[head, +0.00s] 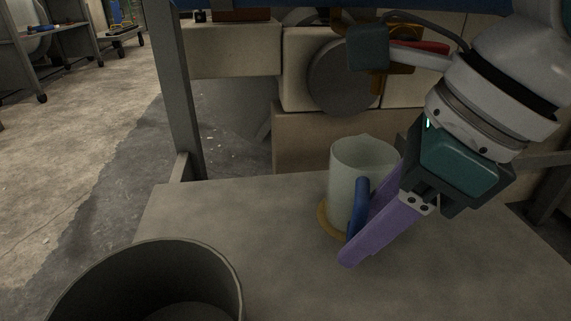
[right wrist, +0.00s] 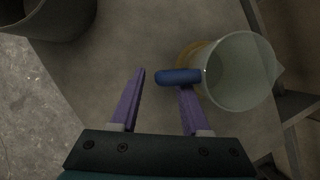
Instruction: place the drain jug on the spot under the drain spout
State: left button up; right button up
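The drain jug (head: 350,165) is a pale, translucent jug with a blue handle (head: 358,205). It looks upright on the bench top, over an orange-yellow round spot (head: 325,222) whose edge shows at its left and front. The brass drain spout (head: 377,82) hangs above and behind the jug. My right gripper (head: 365,225) has purple fingers beside the handle. In the right wrist view its fingers (right wrist: 162,80) are apart; the blue handle (right wrist: 175,76) reaches over one fingertip into the gap, with no grip visible. The jug (right wrist: 240,72) lies right of it there. My left gripper is out of view.
A large dark bin (head: 230,275) stands at the front left of the bench top (head: 285,285). A grey post (head: 175,90) rises at the back left. Machine housing with a round disc (head: 340,78) is behind the jug. Bench surface between bin and jug is clear.

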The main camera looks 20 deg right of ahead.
jog(key=shift+r, duration=0.2)
jog(key=p+v, duration=0.6)
jog(key=v, duration=0.6)
jog(key=shift+w, duration=0.1)
dwell(0.5)
dwell(1.1)
